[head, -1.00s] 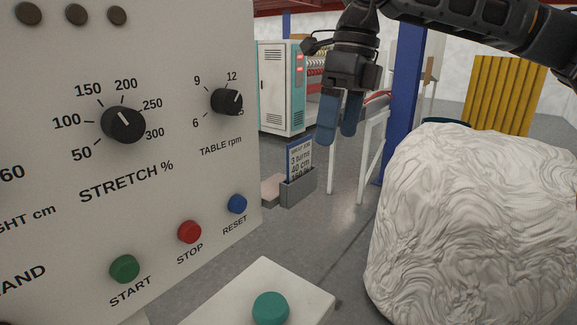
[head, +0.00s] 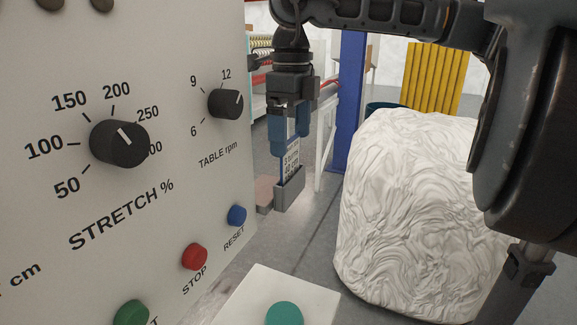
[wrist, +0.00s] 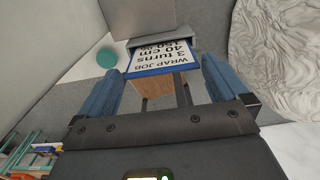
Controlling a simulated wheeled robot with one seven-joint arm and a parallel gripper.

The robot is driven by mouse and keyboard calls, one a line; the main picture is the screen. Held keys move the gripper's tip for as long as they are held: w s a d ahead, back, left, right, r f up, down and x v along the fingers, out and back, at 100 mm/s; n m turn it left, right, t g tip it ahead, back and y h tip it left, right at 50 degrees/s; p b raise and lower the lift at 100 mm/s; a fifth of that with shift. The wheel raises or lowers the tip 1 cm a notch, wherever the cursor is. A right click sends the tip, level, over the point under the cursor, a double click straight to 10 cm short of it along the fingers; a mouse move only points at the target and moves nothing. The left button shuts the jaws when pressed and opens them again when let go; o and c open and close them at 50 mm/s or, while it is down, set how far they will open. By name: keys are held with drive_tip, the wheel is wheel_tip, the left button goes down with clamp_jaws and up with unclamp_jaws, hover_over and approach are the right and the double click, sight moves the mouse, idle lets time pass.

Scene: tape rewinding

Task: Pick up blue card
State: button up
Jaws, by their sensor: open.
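The blue card (head: 290,160) is a white card with a blue border and black text, standing upright in a small grey holder (head: 289,189). In the wrist view the card (wrist: 160,60) lies between my two blue fingers, its header reading "WRAP JOB". The holder also shows in the wrist view (wrist: 190,42), beyond the card. My gripper (head: 289,143) points down over the card's top, with its fingers open on either side.
A control panel (head: 140,215) with knobs and buttons fills the left. A white box with a teal button (head: 284,314) stands in front. A wrapped white bulk (head: 415,200) stands to the right. A blue post (head: 349,100) rises behind my gripper.

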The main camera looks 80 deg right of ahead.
drive_tip(key=shift+w+d+f, duration=0.1)
drive_tip(key=shift+f, duration=1.75)
drive_tip(key=shift+c, duration=0.5)
drive_tip(key=c, duration=0.6)
drive_tip(key=shift+c, duration=0.2)
wheel_tip(320, 180, up, 10)
drive_tip(key=shift+b, duration=0.3)
